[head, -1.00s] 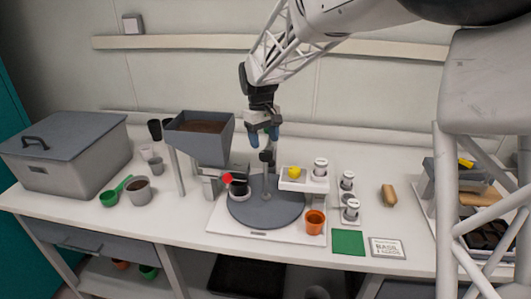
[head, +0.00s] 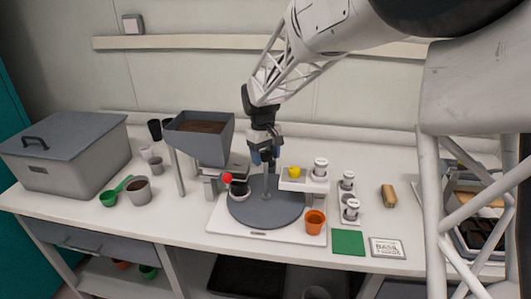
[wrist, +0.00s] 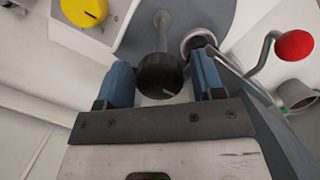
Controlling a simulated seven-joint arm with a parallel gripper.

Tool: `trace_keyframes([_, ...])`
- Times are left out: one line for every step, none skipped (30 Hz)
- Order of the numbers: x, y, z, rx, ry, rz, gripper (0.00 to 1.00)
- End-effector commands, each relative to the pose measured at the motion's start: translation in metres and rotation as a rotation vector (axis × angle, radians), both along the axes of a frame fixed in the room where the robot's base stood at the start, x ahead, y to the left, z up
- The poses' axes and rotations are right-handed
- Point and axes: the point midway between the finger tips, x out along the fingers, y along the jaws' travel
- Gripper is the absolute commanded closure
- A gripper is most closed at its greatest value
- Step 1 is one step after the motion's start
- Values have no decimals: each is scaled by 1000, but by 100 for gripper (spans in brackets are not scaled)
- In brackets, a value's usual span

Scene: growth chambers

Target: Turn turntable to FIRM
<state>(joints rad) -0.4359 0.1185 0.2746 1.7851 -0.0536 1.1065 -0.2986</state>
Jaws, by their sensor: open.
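The turntable (head: 262,212) is a dark grey disc on a white base plate, and part of it shows in the wrist view (wrist: 215,22). A post with a black knob (wrist: 160,75) rises from its middle. My gripper (wrist: 163,85) is open, with a blue-padded finger on either side of the knob and gaps between. A dark pot (head: 239,188) sits in a ring on the turntable's left side. I cannot read a FIRM mark in either view.
A hopper (head: 202,136) with a red-knobbed crank (wrist: 294,45) stands left of the turntable. A white box with a yellow knob (head: 294,172) stands on the right. An orange pot (head: 314,221) is at the front right.

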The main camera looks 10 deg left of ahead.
Motion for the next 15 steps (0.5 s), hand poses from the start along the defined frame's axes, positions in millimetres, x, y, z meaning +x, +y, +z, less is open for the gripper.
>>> trace_keyframes([0, 0, 0, 0, 0, 0, 38])
trace_keyframes([0, 0, 0, 0, 0, 0, 38])
trace_keyframes([0, 0, 0, 0, 0, 0, 44])
trace_keyframes([0, 0, 0, 0, 0, 0, 49])
trace_keyframes([0, 0, 0, 0, 0, 0, 54])
trace_keyframes([0, 0, 0, 0, 0, 0, 60])
trace_keyframes([0, 0, 0, 0, 0, 0, 64])
trace_keyframes([0, 0, 0, 0, 0, 0, 69])
trace_keyframes([0, 0, 0, 0, 0, 0, 69])
trace_keyframes([0, 0, 0, 0, 0, 0, 69])
trace_keyframes([0, 0, 0, 0, 0, 0, 69])
trace_keyframes([0, 0, 0, 0, 0, -1, 69])
trace_keyframes([0, 0, 0, 0, 0, -4, 69])
trace_keyframes([0, 0, 0, 0, 0, -9, 69])
trace_keyframes([0, 0, 0, 0, 0, -19, 69])
